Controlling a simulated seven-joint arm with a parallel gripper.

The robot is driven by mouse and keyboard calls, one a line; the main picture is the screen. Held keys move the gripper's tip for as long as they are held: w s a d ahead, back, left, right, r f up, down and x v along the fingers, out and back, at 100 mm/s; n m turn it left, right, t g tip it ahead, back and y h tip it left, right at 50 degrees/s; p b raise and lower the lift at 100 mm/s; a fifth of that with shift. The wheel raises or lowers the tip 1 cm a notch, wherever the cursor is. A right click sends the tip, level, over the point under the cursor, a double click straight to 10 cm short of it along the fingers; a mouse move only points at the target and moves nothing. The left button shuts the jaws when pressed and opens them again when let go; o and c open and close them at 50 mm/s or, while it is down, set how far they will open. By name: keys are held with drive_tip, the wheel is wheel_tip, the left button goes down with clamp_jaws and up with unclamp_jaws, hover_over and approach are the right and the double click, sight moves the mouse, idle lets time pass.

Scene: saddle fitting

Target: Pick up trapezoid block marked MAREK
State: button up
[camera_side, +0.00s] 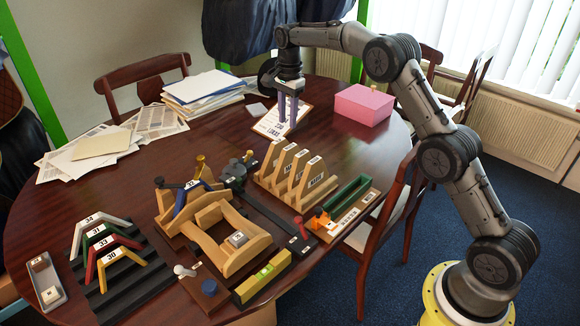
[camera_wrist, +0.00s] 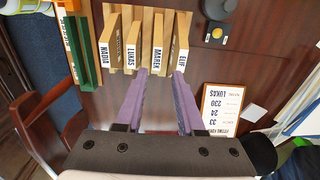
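The block marked MAREK (camera_wrist: 156,62) is pale wood with a white label. In the wrist view it stands in a row between the blocks marked LUKAS (camera_wrist: 131,57) and ELIF (camera_wrist: 182,56). In the side view the row of wooden blocks (camera_side: 296,172) stands right of the table's middle; its small labels are hard to read there. My gripper (camera_side: 288,124) has purple fingers and hangs behind the row, above a clipboard. In the wrist view my gripper (camera_wrist: 160,74) is open and empty, with the MAREK label showing between the fingertips. The fingers appear apart from the blocks.
A block marked NADIA (camera_wrist: 105,54) and a green tray (camera_side: 348,196) stand beside the row. Fixtures with a wooden saddle (camera_side: 232,240) and coloured numbered arches (camera_side: 105,245) fill the front left. A pink box (camera_side: 363,104) and papers (camera_side: 203,88) lie at the back.

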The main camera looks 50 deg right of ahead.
sight(290, 148)
drive_tip(key=shift+g, duration=0.3)
drive_tip(key=f, duration=1)
drive_tip(key=shift+s+d, duration=0.15)
drive_tip(key=shift+d, duration=0.15)
drive_tip(key=shift+d+f, duration=0.2)
drive_tip(key=shift+f, duration=3)
clamp_jaws()
